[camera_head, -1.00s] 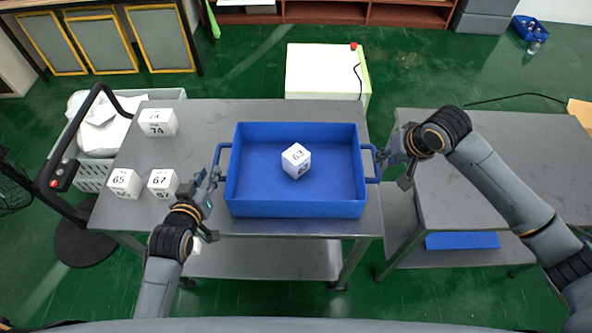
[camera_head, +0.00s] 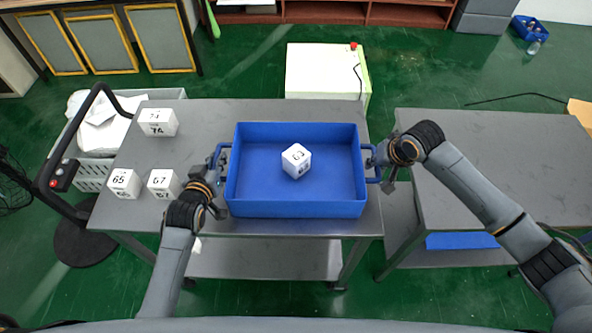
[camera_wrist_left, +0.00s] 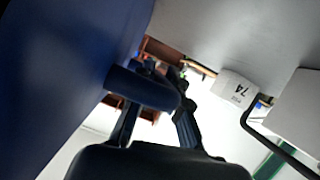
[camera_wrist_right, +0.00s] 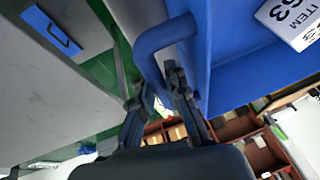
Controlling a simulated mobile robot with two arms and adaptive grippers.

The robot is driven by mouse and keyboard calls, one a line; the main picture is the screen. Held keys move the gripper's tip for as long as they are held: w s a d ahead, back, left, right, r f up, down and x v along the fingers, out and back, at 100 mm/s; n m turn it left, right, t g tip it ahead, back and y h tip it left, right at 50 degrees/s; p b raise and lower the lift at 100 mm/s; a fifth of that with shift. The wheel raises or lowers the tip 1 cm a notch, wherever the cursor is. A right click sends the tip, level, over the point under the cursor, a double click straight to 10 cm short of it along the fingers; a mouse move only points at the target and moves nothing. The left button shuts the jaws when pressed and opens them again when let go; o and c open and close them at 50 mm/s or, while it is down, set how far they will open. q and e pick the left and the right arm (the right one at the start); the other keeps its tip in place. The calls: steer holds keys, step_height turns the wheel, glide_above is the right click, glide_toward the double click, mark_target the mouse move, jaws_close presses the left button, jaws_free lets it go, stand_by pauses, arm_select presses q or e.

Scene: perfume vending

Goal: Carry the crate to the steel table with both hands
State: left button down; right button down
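The blue crate (camera_head: 295,209) sits level on the left grey metal table (camera_head: 300,111), with a white numbered cube (camera_head: 296,160) inside. Its side handles face left and right. My left gripper (camera_head: 216,166) is at the left handle; in the left wrist view its open fingers lie either side of the handle (camera_wrist_left: 145,87). My right gripper (camera_head: 376,164) is at the right handle; in the right wrist view its fingers are apart around the handle bar (camera_wrist_right: 163,38), one on the loop's inner side. Contact is unclear. A second grey metal table (camera_head: 505,170) stands right, its top bare.
White numbered cubes (camera_head: 124,183) stand on the left table beside the crate. A gap of green floor separates the tables. A white cabinet (camera_head: 318,72) stands behind, and a basket with a black pole stands left.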

arm_select(q)
steer(key=shift+r, duration=0.15)
arm_select(e)
steer(key=shift+r, duration=0.15)
